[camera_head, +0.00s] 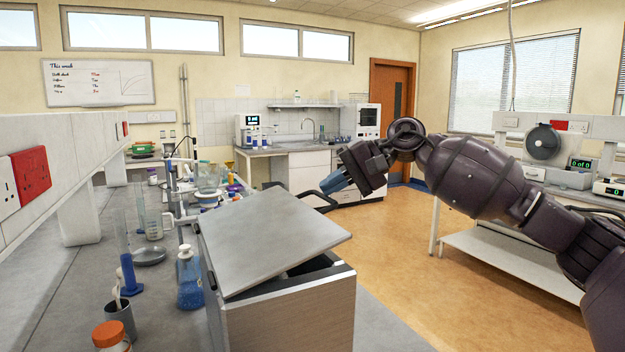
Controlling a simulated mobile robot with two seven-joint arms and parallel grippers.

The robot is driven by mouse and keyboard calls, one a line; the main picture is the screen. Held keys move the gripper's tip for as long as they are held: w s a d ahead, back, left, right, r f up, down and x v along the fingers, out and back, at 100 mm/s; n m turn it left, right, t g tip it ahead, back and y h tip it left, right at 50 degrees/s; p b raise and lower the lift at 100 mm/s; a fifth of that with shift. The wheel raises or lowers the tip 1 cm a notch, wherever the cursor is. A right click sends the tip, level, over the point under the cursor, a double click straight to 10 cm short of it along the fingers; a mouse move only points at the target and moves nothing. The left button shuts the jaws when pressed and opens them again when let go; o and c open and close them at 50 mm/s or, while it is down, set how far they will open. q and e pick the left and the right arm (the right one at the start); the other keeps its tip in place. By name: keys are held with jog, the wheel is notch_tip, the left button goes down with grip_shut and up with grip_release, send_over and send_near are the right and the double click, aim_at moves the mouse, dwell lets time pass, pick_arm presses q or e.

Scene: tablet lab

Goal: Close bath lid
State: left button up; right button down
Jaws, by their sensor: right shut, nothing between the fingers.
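A dark gap shows between the lid and the rim on the right side. My right gripper (335,183) is above and to the right of the lid, over the floor beyond it. Its bluish fingers are together, hold nothing, and do not touch the lid. My left gripper does not show.
On the bench left of the bath stand a blue wash bottle (189,278), a measuring cylinder (129,272), a metal cup (120,318) and an orange-capped jar (111,337). More glassware crowds behind. Open floor (400,238) lies to the right, before a side bench (515,257).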

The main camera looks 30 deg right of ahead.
notch_tip(320, 180, down, 7)
jog(key=d+y+b, duration=0.1)
jog(key=y+b, duration=0.1)
jog(key=b, duration=0.1)
jog(key=shift+d+r+m+t+y, duration=0.2)
jog(key=shift+m+t+y, duration=0.1)
jog(key=shift+m+y, duration=0.1)
jog(key=shift+f, duration=0.15)
